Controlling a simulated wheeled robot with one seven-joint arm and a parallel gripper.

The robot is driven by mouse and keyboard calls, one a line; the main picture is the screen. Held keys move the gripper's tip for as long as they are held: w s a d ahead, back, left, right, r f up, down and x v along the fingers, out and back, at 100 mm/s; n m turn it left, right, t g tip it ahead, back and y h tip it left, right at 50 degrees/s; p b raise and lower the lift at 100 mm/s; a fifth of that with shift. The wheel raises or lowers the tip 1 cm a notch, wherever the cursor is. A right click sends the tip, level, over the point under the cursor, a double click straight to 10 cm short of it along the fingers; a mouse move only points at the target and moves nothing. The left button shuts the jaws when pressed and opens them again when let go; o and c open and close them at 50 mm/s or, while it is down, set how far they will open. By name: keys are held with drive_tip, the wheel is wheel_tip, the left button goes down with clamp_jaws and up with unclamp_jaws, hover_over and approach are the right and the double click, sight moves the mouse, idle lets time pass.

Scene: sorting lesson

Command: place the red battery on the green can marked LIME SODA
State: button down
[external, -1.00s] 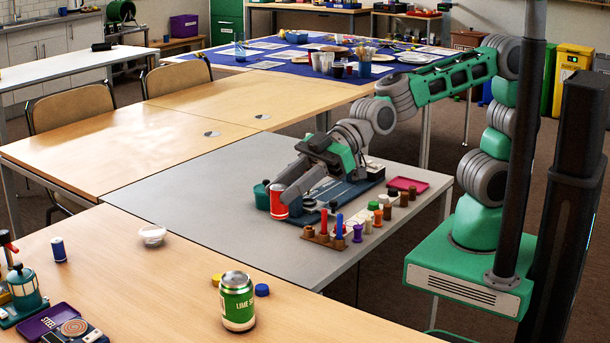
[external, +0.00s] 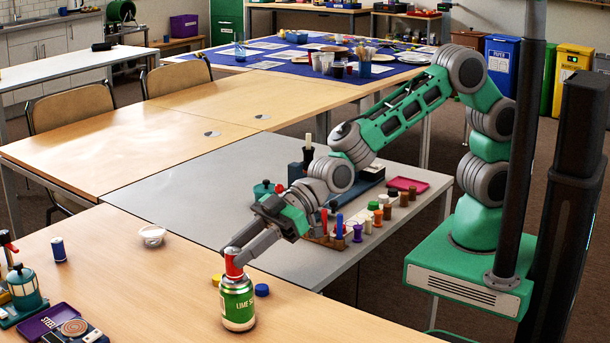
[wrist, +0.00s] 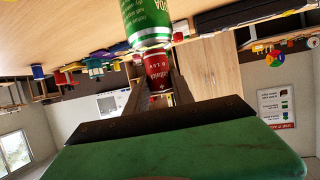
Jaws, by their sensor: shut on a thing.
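The green can marked LIME SODA (external: 237,304) stands upright on the near wooden table in the external view. My gripper (external: 235,254) is directly over it, pointing down and shut on the red battery (external: 233,267). The battery is upright over the can's top, partly hidden by the fingers. In the wrist view the red battery (wrist: 157,73) sits between the two fingers, its far end at the silver rim of the green can (wrist: 147,20). I cannot tell whether battery and can touch or a thin gap is left.
A blue cap (external: 262,290) lies right of the can, and a yellow one (external: 217,280) to its left. A wooden rack of coloured pegs is on the grey table (external: 190,205).

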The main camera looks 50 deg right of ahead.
drive_tip(key=c, duration=1.1)
unclamp_jaws()
drive_tip(key=shift+f, duration=0.15)
